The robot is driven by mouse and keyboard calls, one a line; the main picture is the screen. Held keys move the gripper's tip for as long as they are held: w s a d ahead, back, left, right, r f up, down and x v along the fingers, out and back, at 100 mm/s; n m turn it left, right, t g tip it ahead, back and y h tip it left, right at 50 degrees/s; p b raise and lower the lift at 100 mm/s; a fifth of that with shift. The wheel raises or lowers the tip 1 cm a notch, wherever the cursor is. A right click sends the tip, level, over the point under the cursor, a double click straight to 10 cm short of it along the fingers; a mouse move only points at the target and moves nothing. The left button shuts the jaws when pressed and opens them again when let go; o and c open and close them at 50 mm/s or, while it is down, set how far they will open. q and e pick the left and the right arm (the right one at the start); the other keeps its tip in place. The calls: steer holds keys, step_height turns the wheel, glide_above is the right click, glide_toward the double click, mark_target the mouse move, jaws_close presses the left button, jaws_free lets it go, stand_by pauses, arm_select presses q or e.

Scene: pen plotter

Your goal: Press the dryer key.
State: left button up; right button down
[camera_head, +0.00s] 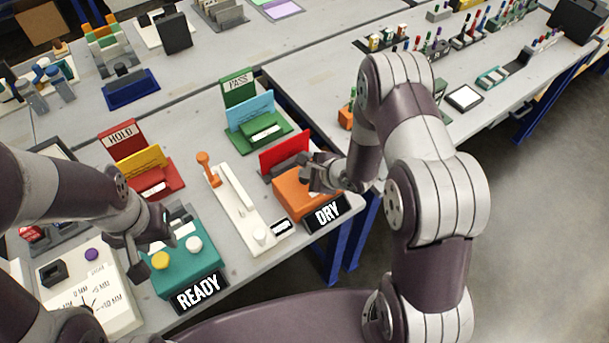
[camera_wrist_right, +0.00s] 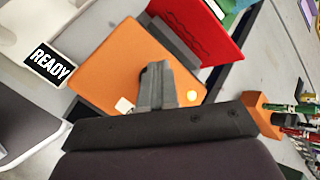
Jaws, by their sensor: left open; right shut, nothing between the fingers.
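The orange dryer box (camera_head: 290,200) with its DRY label (camera_head: 327,212) stands at the table's front right edge. It fills the middle of the right wrist view (camera_wrist_right: 125,60). A small white square key (camera_wrist_right: 124,105) and a glowing yellowish lamp (camera_wrist_right: 192,96) show on its top there. My right gripper (camera_head: 314,180) is shut and empty, over the box; its fingers (camera_wrist_right: 155,75) lie between the key and the lamp in the wrist view. I cannot tell whether they touch the box. My left gripper (camera_head: 150,245) is open near the teal box (camera_head: 190,255) labelled READY.
A red card (camera_head: 284,152) stands behind the orange box. A white plotter-like strip (camera_head: 235,200) with an orange lever (camera_head: 208,168) lies to its left; its small display (camera_wrist_right: 50,63) reads READY. HOLD (camera_head: 122,138) and PASS (camera_head: 238,88) stands are behind. A white button panel (camera_head: 95,295) is at left.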

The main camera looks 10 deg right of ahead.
mark_target(307, 180)
stand_by(0.4)
steer(key=shift+f, duration=0.45)
steer(key=shift+r+p, duration=0.35)
steer(key=shift+p, duration=0.3)
step_height(307, 180, up, 6)
steer(key=p, duration=0.7)
steer(key=shift+r, duration=0.2)
steer(key=shift+f, duration=0.15)
